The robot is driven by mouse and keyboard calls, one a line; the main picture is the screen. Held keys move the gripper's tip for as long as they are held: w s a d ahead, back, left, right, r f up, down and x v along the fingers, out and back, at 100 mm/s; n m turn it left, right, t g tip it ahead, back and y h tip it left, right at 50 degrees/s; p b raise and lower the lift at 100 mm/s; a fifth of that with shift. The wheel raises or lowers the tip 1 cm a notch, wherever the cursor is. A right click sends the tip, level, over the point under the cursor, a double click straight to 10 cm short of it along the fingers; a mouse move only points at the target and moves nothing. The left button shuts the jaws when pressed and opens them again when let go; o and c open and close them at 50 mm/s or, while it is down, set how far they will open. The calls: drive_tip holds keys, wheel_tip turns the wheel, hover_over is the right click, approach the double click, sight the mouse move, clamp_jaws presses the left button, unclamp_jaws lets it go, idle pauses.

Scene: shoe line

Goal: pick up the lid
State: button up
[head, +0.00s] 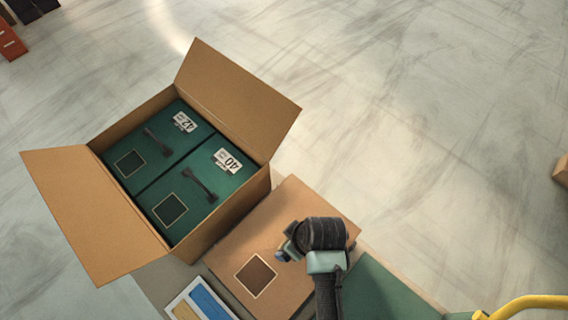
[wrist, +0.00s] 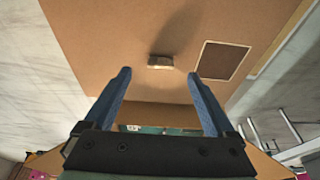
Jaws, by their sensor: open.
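The tan lid (head: 235,257) lies flat beside the open carton. It has a dark square patch near its lower left corner. In the wrist view the lid (wrist: 100,45) fills the upper middle, with a small brown grip (wrist: 161,62) standing on it and the patch to the right. My gripper (head: 284,254) is over the lid, and my arm hides part of its right side. In the wrist view the blue fingers of my gripper (wrist: 159,74) are apart, one on each side of the grip's line. Nothing is held. Whether the fingertips touch the lid cannot be told.
An open cardboard carton (head: 92,215) with raised flaps holds two green boxes (head: 203,178), labelled 42 and 40, close to the lid. A blue and yellow panel (head: 205,300) lies at the bottom. A green surface (head: 385,290) is right of my arm. A yellow rail (head: 530,302) stands lower right.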

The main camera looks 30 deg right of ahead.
sight(284, 243)
drive_tip(key=shift+w+a+p+x, duration=0.1)
drive_tip(key=shift+p+x, duration=0.2)
drive_tip(key=shift+x, duration=1.05)
drive_tip(key=shift+w+a+p+x, duration=0.15)
drive_tip(key=shift+p+x, duration=0.15)
drive_tip(key=shift+x, duration=1.1)
drive_tip(key=shift+r, duration=0.1)
drive_tip(key=shift+c, duration=0.3)
clamp_jaws()
